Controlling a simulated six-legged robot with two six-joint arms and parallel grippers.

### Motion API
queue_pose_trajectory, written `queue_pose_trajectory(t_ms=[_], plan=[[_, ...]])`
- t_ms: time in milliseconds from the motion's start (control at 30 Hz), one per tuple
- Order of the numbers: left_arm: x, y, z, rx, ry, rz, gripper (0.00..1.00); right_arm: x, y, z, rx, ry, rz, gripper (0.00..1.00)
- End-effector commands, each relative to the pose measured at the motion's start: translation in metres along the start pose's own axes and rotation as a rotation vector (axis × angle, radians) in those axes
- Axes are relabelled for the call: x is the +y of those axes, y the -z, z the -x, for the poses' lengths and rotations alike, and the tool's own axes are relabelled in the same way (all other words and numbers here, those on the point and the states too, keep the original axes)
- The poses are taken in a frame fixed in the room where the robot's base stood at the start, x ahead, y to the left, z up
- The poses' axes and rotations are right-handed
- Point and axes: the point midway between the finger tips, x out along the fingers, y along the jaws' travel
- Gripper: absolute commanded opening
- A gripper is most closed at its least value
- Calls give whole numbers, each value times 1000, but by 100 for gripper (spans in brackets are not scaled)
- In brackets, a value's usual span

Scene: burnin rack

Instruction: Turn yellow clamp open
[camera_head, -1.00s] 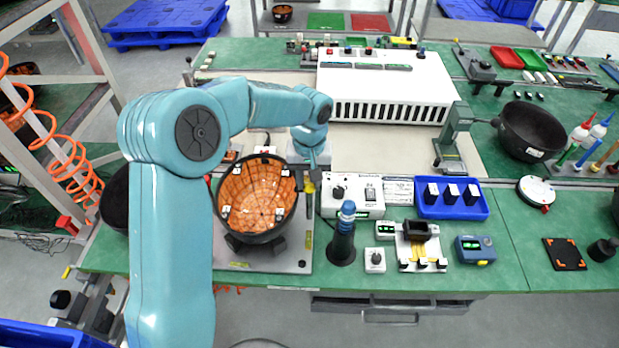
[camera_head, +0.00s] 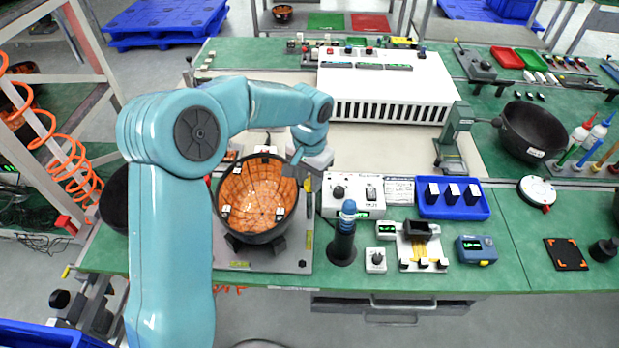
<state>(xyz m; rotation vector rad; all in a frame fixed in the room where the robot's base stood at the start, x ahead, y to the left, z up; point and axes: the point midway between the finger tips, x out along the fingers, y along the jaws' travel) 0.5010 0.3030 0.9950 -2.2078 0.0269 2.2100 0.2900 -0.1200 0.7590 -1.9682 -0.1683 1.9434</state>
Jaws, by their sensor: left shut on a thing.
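My left gripper (camera_head: 308,172) is at the right rim of a black bowl with an orange, grid-lined inside (camera_head: 256,198). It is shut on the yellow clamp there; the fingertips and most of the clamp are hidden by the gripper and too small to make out. A dark upright part shows just below the gripper. How far the clamp is turned cannot be told. The bowl sits on a grey base plate (camera_head: 290,262), with small white pieces inside it. My right gripper is not in view.
A white box with knob and switch (camera_head: 353,205) stands just right of the gripper. A dark cylinder with a blue top (camera_head: 343,245) stands in front of it. A large white slotted unit (camera_head: 390,95) is behind.

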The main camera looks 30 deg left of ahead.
Motion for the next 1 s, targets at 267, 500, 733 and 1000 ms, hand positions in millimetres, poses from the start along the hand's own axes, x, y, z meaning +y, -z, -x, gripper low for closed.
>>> queue_pose_trajectory(t_ms=[267, 500, 733, 1000], plan=[[0, 2, 1, 6, 1, -260, 1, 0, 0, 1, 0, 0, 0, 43], [0, 2, 2, 7, 2, -487, 1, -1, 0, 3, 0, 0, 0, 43], [0, 2, 2, 8, 2, -691, 1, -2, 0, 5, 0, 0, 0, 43], [0, 2, 2, 9, 3, -871, 1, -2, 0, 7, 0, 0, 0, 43]])
